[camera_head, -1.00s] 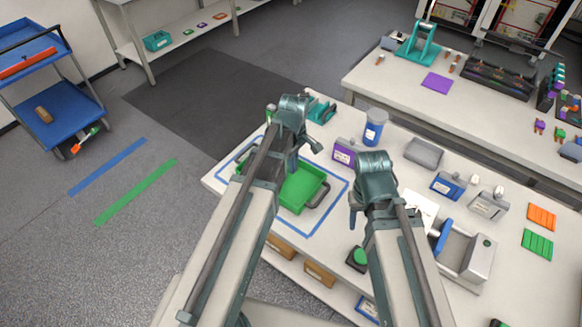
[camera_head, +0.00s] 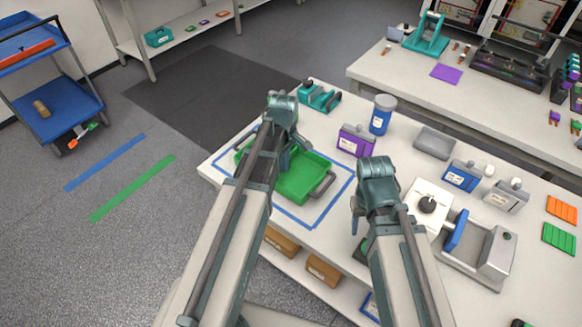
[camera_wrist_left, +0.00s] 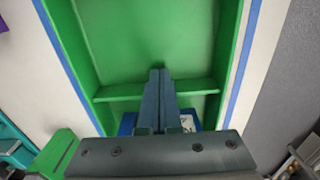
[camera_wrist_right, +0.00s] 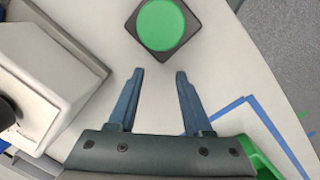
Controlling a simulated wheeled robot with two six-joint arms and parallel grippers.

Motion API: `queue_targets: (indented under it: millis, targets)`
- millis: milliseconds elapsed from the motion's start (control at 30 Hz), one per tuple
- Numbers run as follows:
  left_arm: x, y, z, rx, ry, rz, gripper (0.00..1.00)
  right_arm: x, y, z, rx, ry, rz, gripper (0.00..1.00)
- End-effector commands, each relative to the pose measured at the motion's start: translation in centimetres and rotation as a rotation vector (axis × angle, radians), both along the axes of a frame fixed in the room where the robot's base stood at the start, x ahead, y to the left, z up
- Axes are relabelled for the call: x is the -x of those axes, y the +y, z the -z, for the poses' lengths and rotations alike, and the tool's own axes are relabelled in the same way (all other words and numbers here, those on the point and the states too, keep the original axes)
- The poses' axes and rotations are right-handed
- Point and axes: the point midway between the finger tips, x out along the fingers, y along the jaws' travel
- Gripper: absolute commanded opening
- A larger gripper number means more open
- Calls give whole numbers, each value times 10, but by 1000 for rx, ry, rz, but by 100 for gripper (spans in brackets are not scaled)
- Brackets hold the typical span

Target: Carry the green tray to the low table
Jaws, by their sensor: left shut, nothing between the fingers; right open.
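The green tray (camera_head: 308,183) lies on the white bench inside a blue tape outline, with a dark handle at its right end. My left arm hides part of it. My left gripper (camera_head: 302,145) is over the tray; in the left wrist view its shut, empty fingers (camera_wrist_left: 160,75) point at the tray floor (camera_wrist_left: 150,35) by a green cross bar. My right gripper (camera_head: 355,225) is open and empty, right of the tray near the bench's front edge. In the right wrist view its fingers (camera_wrist_right: 160,73) are apart. I cannot tell which surface is the low table.
A green button on a dark base (camera_wrist_right: 161,25) sits in front of my right gripper. A blue cart (camera_head: 60,107) and a white shelf unit (camera_head: 128,45) stand at left.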

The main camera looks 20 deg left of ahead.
Motion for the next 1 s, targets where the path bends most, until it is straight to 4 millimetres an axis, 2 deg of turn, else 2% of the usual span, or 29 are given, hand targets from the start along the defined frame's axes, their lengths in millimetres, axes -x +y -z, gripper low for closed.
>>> queue_targets:
  millis: [233,333,700,833,1000]
  targets:
    - [0,0,0,0,0,0,0,0,0,0,0,0,0,50]
    - [-4,8,0,0,0,-3,0,0,0,0,0,0,0,50]
    - [-41,105,0,-1,0,-5,0,0,0,0,0,0,0,50]
    - [-47,125,0,-1,0,-3,0,0,0,0,0,0,0,50]
    - [-49,135,0,-1,0,0,0,0,0,0,0,0,0,50]
